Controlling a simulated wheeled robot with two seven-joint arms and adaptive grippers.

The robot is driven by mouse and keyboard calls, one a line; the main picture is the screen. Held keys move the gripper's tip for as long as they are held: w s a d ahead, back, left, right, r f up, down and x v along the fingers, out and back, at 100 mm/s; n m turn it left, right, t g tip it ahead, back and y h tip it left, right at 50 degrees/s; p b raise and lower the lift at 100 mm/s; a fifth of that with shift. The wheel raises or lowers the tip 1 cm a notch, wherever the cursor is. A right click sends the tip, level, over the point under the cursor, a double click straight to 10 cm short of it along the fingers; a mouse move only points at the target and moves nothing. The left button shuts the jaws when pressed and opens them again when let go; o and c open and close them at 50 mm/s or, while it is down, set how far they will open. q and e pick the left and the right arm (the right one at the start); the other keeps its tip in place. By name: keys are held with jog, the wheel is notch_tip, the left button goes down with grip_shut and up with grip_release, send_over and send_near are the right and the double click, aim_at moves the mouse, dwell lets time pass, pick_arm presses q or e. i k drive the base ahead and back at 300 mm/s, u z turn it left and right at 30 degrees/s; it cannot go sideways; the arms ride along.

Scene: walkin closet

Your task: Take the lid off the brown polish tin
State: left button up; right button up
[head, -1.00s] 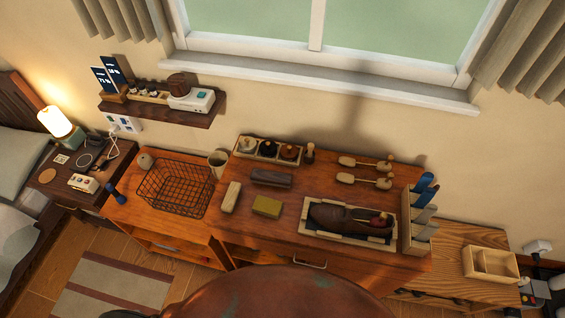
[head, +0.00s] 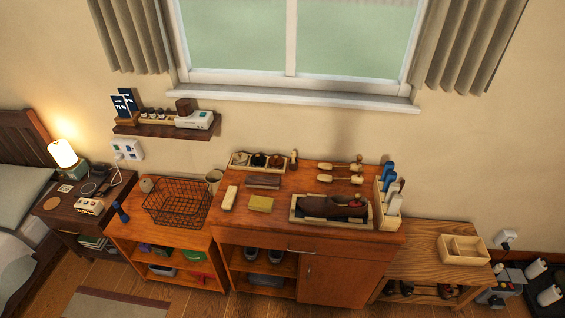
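A pale tray (head: 257,169) stands at the back left of the wooden cabinet top (head: 290,207) in the head view. It holds three small round tins in a row. The right one looks brown (head: 276,161), the middle one is dark (head: 259,160) and the left one is lighter (head: 240,159). They are too small to tell lid from body clearly. Neither of my grippers shows in this view.
Brushes (head: 340,180), a shoe in a tray (head: 330,206), a holder with blue-handled tools (head: 388,205), and blocks (head: 260,204) share the cabinet top. A wire basket (head: 177,203) stands left, a low table (head: 420,262) right.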

aim_at(275, 161)
jog(key=z, duration=0.45)
jog(key=i, duration=0.8)
jog(key=z, duration=0.2)
